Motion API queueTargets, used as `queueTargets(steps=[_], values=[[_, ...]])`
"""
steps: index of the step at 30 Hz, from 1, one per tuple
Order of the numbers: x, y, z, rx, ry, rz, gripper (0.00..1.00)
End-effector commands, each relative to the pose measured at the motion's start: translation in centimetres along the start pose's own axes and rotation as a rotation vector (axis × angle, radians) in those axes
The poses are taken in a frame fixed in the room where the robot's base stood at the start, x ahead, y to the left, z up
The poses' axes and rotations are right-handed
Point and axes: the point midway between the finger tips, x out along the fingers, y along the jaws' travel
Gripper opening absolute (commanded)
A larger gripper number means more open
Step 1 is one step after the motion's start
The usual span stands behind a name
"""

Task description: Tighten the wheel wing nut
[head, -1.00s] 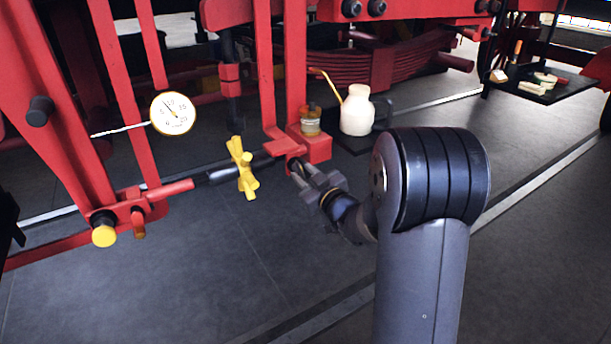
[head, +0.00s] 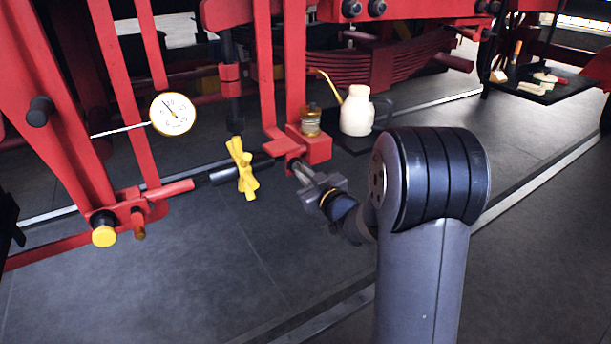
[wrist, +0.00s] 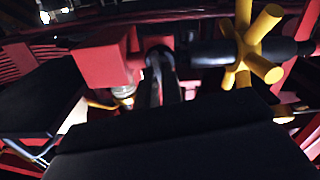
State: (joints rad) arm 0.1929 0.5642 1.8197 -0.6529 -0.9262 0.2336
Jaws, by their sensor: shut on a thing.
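My gripper (head: 300,172) is at the lower front of a red block in the head view. Its fingers are shut on a small part there, which the fingers almost wholly hide; I take it to be the wing nut. In the wrist view the fingers (wrist: 163,82) reach up to a dark round spot on the red block's face (wrist: 103,62). A yellow cross-shaped handwheel (head: 242,168) sits on a dark rod to the left of my gripper, apart from it. It also shows in the wrist view (wrist: 250,48).
A dial gauge (head: 173,114) is at upper left. An amber jar (head: 311,121) stands on the red block (head: 318,148). A cream oil can (head: 357,112) stands just behind. Red frame bars (head: 60,110) rise at left. The floor (head: 200,290) below is clear.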

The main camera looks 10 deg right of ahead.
Motion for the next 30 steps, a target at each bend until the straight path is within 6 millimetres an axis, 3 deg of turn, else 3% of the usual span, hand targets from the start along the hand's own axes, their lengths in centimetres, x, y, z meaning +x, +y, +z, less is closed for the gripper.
queueTargets(steps=[9, 19, 20, 27, 30], values=[[0.00, -0.02, -0.03, 0.203, 0.000, 0.000, 0.00], [-0.01, -0.02, -0.01, 0.215, 0.001, 0.000, 0.00], [-0.01, -0.02, -0.01, 0.215, 0.000, 0.000, 0.09], [0.00, -0.02, 0.00, 0.213, 0.000, 0.000, 0.29], [0.00, -0.02, 0.00, 0.213, 0.000, 0.000, 0.29]])
